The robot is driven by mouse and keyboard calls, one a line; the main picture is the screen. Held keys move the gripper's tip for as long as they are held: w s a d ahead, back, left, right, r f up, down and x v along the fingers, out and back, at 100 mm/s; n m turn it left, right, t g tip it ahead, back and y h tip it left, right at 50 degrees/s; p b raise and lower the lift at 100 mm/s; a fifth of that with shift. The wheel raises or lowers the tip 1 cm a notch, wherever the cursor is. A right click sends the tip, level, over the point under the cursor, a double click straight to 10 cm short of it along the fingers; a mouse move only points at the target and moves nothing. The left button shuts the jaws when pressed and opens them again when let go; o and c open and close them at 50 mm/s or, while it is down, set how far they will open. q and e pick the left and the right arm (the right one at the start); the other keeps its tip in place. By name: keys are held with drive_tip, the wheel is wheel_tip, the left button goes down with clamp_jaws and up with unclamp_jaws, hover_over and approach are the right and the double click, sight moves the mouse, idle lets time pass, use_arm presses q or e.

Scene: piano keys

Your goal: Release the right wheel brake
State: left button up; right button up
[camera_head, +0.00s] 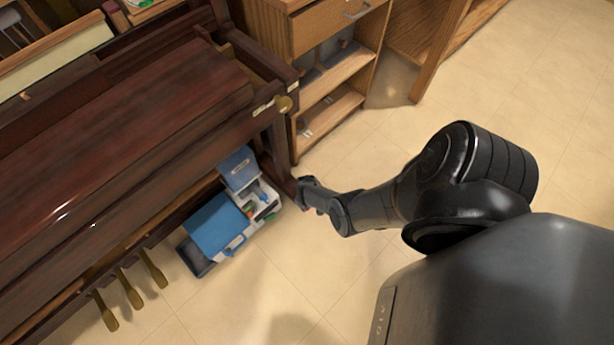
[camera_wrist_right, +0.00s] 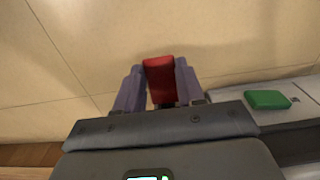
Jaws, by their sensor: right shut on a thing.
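The dark brown piano (camera_head: 120,110) stands at the left in the head view, its right front leg (camera_head: 276,150) reaching down to the floor. My right gripper (camera_head: 305,190) is low by the foot of that leg. In the right wrist view, a red brake lever (camera_wrist_right: 159,82) sits between the two purple-grey fingers of my right gripper (camera_wrist_right: 158,75), which are shut on it. The wheel itself is hidden in both views, and the gripper covers the lever in the head view. My left gripper is not in view.
An open toolbox with a blue lid (camera_head: 214,225) lies under the piano, left of my right gripper. A green item (camera_wrist_right: 267,99) shows in the right wrist view. A wooden shelf unit (camera_head: 335,100) stands behind. Brass pedals (camera_head: 130,290) are front left. Tiled floor is clear in front.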

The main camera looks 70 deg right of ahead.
drive_tip(key=shift+w+d+r+g+y+b, duration=0.15)
drive_tip(key=shift+g+y+b, duration=0.1)
drive_tip(key=shift+g+b, duration=0.25)
drive_tip(key=shift+w+d+r+g+y+b, duration=0.15)
drive_tip(key=shift+g+y+b, duration=0.15)
drive_tip(key=shift+g, duration=0.3)
drive_tip(key=shift+s+a+r, duration=0.1)
drive_tip(key=shift+a+r, duration=0.05)
drive_tip(key=shift+r, duration=0.05)
drive_tip(key=o, duration=1)
drive_tip(key=shift+o, duration=0.2)
